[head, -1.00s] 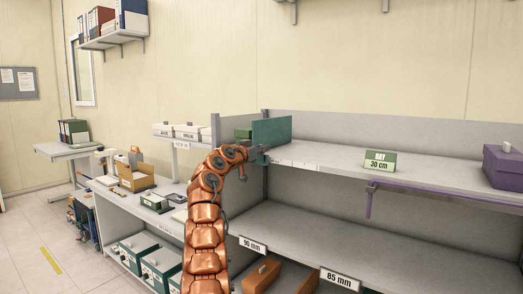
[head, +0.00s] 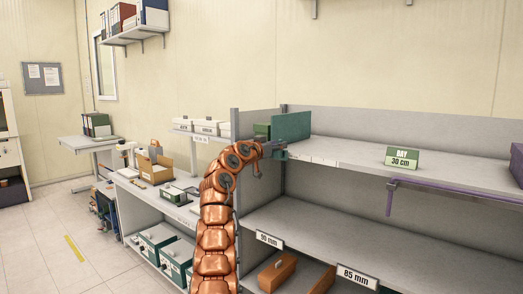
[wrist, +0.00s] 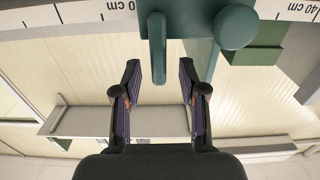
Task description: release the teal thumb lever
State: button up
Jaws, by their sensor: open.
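The teal thumb lever (wrist: 157,48) hangs from a teal clamp body in the wrist view, beside a round teal knob (wrist: 236,27). My gripper (wrist: 159,68) is open, with one dark finger on each side of the lever's lower end. A gap shows between the lever and each finger in this view. In the head view, a teal upright panel (head: 291,127) stands at the left end of the upper shelf. My gripper (head: 273,149) is at the shelf's front edge by this panel. The lever is too small to make out there.
A scale strip (wrist: 110,10) with cm marks runs along the shelf edge. A green bay sign (head: 402,158) and a purple bracket (head: 390,198) are farther right. The upper shelf between panel and sign is clear.

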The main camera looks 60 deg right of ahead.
jog(key=v, duration=0.9)
jog(key=shift+a, duration=0.35)
jog(key=shift+r, duration=0.1)
dwell(0.6)
